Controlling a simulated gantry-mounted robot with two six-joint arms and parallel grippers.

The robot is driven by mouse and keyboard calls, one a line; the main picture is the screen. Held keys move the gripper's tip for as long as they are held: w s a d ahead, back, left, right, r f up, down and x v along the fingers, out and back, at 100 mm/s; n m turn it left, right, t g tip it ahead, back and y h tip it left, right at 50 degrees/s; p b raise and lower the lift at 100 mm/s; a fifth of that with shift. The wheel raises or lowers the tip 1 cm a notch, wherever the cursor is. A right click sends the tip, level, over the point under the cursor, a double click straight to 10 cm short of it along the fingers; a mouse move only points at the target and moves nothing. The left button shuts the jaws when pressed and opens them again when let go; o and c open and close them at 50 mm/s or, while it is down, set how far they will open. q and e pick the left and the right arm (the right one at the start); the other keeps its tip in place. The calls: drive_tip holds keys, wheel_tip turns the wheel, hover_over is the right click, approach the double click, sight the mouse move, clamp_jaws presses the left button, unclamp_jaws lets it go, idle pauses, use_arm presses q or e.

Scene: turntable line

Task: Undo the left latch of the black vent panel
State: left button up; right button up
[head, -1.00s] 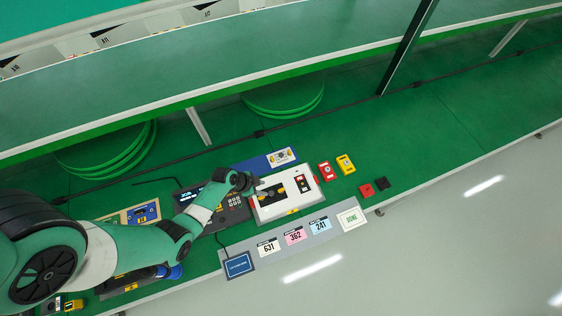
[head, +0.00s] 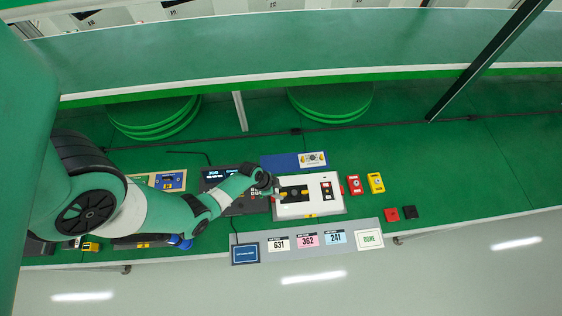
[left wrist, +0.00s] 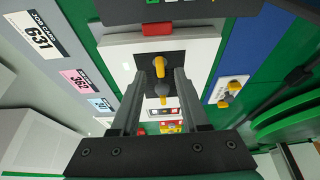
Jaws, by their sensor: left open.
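The black vent panel (head: 297,192) is set in the top of a white box (head: 290,212). In the left wrist view the panel (left wrist: 176,58) carries two yellow latches. The left latch (left wrist: 159,66) shows as the upper one there, and the other latch (left wrist: 163,100) is lower. My left gripper (head: 277,193) is over the left end of the panel, partly hiding that end in the head view. In the left wrist view its fingers (left wrist: 166,78) are apart with nothing between them, on either side of the left latch in the picture. Contact cannot be told. My right gripper is out of view.
A blue mat (head: 278,162) with a white plate (head: 312,159) lies behind the box. Red (head: 354,185) and yellow (head: 376,182) units stand to its right. A grey strip with number cards (head: 307,240) lies in front. A dark keypad device is under my left arm.

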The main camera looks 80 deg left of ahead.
sight(284, 194)
use_arm(q)
drive_tip(key=x, duration=0.2)
drive_tip(key=shift+w+f, duration=0.2)
drive_tip(key=shift+f, duration=0.1)
drive_tip(key=shift+c, duration=0.3)
clamp_jaws()
